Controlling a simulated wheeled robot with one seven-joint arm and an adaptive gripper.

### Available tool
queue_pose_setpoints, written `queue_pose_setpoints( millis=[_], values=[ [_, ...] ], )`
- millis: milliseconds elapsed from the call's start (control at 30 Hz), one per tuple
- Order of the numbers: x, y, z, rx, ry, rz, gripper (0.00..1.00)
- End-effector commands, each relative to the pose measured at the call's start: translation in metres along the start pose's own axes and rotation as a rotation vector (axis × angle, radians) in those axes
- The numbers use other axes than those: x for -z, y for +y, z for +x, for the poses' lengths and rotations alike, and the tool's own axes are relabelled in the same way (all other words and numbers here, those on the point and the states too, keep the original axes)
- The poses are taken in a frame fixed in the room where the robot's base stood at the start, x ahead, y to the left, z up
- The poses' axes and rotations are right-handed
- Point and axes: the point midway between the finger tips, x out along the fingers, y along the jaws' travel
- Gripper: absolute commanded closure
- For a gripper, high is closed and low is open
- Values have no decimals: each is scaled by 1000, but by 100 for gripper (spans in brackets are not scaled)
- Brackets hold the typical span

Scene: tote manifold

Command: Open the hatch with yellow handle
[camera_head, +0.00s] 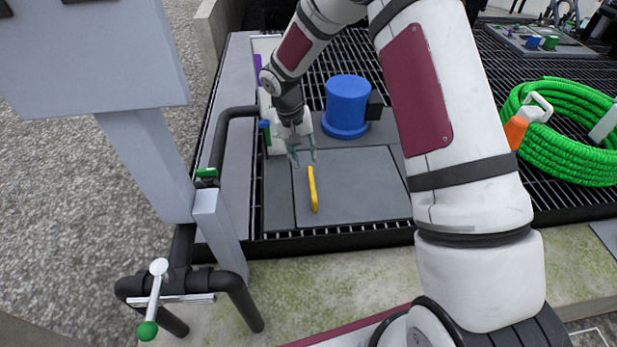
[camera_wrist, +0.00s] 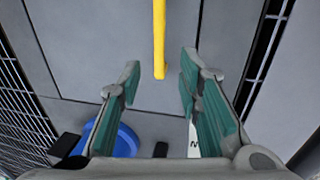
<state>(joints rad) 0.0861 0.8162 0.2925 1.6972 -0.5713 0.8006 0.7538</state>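The hatch is a flat grey panel (camera_head: 365,188) set in the dark grating, and it appears closed. Its yellow handle (camera_head: 312,189) is a bar standing on the panel near its left side. In the wrist view the yellow handle (camera_wrist: 159,40) comes down from the top edge, and its near end lies just beyond and between my fingertips. My gripper (camera_head: 302,160) is open and empty, above the panel just behind the handle. The teal finger pads (camera_wrist: 160,80) also show in the wrist view, apart from the handle.
A blue cylinder (camera_head: 346,106) stands behind the hatch and shows in the wrist view (camera_wrist: 124,142). A coiled green hose (camera_head: 560,130) lies at right. A pipe with a green-tipped valve lever (camera_head: 147,330) and a grey post (camera_head: 150,165) stand at left.

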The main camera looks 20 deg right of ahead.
Motion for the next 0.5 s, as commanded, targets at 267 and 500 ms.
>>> queue_pose_setpoints(
  millis=[267, 500],
  values=[
    [-1, 0, 57, 0, -4, 0, 68],
    [0, 0, 85, 0, -2, 0, 68]
  ],
)
